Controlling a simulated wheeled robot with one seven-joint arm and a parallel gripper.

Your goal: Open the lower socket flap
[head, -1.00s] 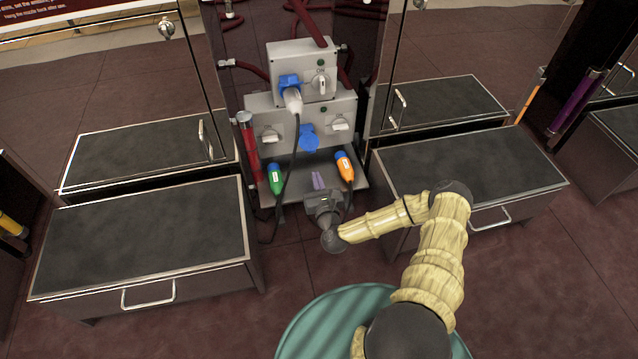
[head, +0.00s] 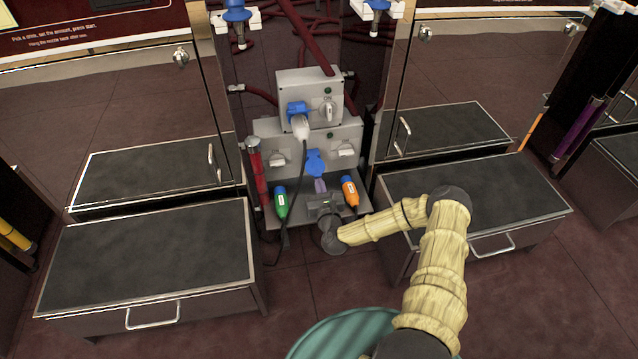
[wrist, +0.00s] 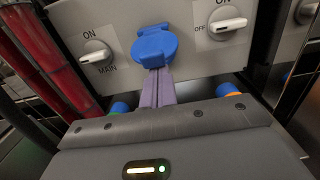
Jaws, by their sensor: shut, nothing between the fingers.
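The lower socket flap (head: 315,163) is a blue round cover on the lower grey box, between two white switches. In the wrist view the blue flap (wrist: 155,46) looks down over its socket, seemingly closed. My gripper (head: 320,186) has its purple fingers together and empty, pointing at the box. In the wrist view the fingertips (wrist: 155,72) reach the flap's lower edge; whether they touch it I cannot tell. The socket face behind the flap is hidden.
A plug with a cable (head: 300,127) sits in the upper blue socket. A green connector (head: 281,203) and an orange connector (head: 350,191) lie on the shelf either side of my gripper. The left switch (wrist: 96,53) and right switch (wrist: 228,25) flank the flap. Low cabinets stand both sides.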

